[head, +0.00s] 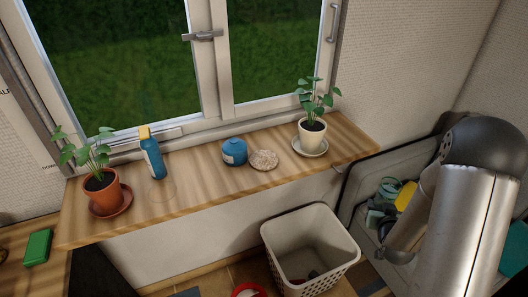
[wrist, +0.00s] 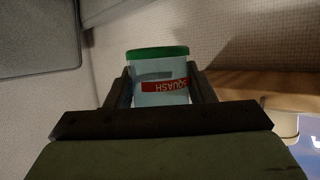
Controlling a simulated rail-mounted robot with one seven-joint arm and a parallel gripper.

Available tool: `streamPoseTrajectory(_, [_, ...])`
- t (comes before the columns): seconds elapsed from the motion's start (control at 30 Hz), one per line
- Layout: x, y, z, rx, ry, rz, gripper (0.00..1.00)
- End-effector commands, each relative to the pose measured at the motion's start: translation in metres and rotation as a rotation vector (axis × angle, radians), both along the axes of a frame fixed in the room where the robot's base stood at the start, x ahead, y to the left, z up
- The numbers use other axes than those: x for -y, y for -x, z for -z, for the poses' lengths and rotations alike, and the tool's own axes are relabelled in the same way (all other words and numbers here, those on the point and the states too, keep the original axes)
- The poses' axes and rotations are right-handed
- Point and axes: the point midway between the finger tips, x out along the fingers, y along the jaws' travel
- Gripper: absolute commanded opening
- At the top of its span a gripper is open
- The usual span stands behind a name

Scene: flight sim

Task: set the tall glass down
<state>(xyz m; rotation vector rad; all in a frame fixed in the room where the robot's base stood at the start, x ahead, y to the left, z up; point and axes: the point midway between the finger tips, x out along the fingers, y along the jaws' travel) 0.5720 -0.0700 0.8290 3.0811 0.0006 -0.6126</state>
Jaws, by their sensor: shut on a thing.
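My gripper (wrist: 160,78) is shut on a pale container (wrist: 158,68) in the wrist view, one finger on each side. It has a green end and a red label reading SQUASH, with the lettering upside down in the picture. I cannot tell whether this is the tall glass. In the head view my arm stands at the right, and the gripper and its load cannot be made out.
The wooden sill (head: 210,185) carries a terracotta plant pot (head: 102,196), a blue bottle (head: 153,160), a blue pot (head: 234,152), a round woven-looking thing (head: 264,160) and a cream plant pot (head: 312,134). A white basket (head: 309,250) stands below. Dishes and a yellow thing (head: 406,197) lie by my arm.

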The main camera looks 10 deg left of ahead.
Motion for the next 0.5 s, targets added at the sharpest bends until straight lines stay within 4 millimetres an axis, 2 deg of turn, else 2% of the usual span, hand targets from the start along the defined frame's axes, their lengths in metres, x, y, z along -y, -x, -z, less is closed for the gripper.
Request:
streamPoseTrajectory(0.13, [0.000, 0.000, -0.013, 0.002, 0.000, 0.000, 0.11])
streamPoseTrajectory(0.2, [0.000, 0.000, -0.011, 0.003, -0.001, -0.002, 0.11])
streamPoseTrajectory(0.5, [-0.029, -0.001, -0.030, 0.005, 0.000, -0.089, 0.11])
